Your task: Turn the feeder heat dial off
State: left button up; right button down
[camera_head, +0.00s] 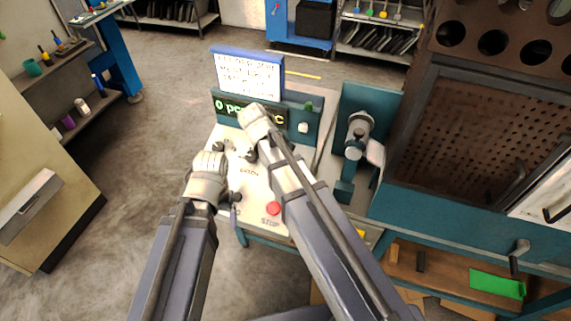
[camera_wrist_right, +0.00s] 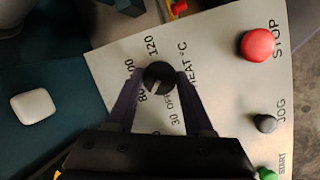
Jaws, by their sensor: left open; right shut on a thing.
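The heat dial (camera_wrist_right: 158,77) is a round black knob on the pale control panel (camera_wrist_right: 225,70). In the right wrist view its white mark points down-left, toward the lettering that looks like 80. The OFF lettering is just below the dial. My right gripper (camera_wrist_right: 160,84) is shut on the dial, one purple finger on each side. In the head view my right arm hides the dial and the right fingertips. My left gripper (camera_head: 232,208) is over the panel's left side, open, with its fingers mostly hidden by its wrist.
A red STOP button (camera_wrist_right: 257,44), dark JOG button (camera_wrist_right: 265,123) and green START button (camera_wrist_right: 267,173) are near the dial. A display (camera_head: 245,75) stands behind the panel. A teal machine (camera_head: 362,120) is close on the right. Open floor (camera_head: 140,150) is on the left.

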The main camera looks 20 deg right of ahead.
jog(key=n+t+h+b, duration=0.1)
jog(key=n, duration=0.4)
jog(key=shift+s+a+f, duration=0.1)
jog(key=shift+s, duration=0.05)
jog(key=shift+n+t, duration=0.7)
jog(key=shift+n, duration=1.4)
jog(key=shift+c, duration=1.5)
grip_release()
